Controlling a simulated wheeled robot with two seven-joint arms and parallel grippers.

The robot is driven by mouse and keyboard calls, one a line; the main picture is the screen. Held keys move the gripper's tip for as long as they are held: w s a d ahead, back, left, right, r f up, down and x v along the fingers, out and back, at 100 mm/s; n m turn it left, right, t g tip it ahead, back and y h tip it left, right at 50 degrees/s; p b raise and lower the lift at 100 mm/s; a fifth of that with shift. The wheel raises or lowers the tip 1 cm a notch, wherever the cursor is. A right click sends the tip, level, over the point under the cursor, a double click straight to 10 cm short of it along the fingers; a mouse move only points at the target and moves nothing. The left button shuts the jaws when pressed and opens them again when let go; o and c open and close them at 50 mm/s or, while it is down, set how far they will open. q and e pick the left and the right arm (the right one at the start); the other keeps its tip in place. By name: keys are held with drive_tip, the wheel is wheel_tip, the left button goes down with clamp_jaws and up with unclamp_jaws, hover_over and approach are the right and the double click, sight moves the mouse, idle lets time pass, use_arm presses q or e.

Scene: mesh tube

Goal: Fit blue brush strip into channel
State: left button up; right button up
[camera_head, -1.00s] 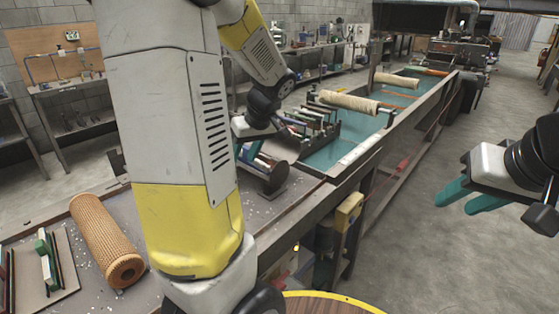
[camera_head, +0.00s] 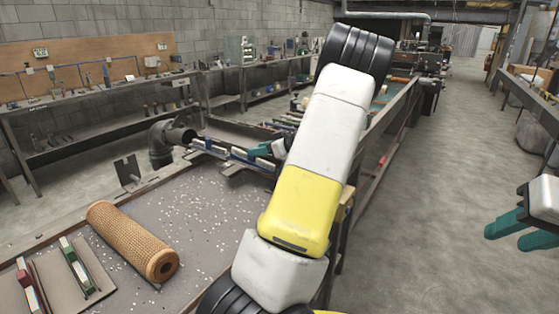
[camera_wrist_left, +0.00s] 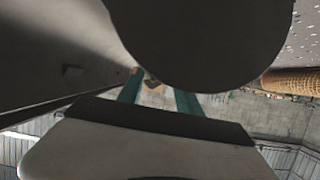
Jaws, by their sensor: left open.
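A long strip with blue and pale parts (camera_head: 238,156) lies across a dark rack at the back of the workbench in the head view. I cannot tell for sure whether it is the blue brush strip, and I cannot make out the channel. My left gripper (camera_head: 262,150) has its teal fingers near the strip's right end; contact is unclear, and my arm hides part of this area. In the left wrist view, the left gripper (camera_wrist_left: 160,95) shows two teal fingers apart with nothing visible between them. My right gripper (camera_head: 518,231) is open and empty over the floor at right.
A woven tan tube (camera_head: 130,238) lies on the bench (camera_head: 195,220). Left of it, a board (camera_head: 92,262) carries a green-and-white strip (camera_head: 75,265) and a red-and-white strip (camera_head: 28,286). A dark elbow pipe (camera_head: 163,142) stands behind. The bench's middle is clear except for white specks.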

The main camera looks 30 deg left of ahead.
sight(252, 158)
use_arm(q)
drive_tip(key=x, duration=0.4)
drive_tip(key=shift+a, duration=0.1)
clamp_jaws()
drive_tip(key=shift+r, duration=0.1)
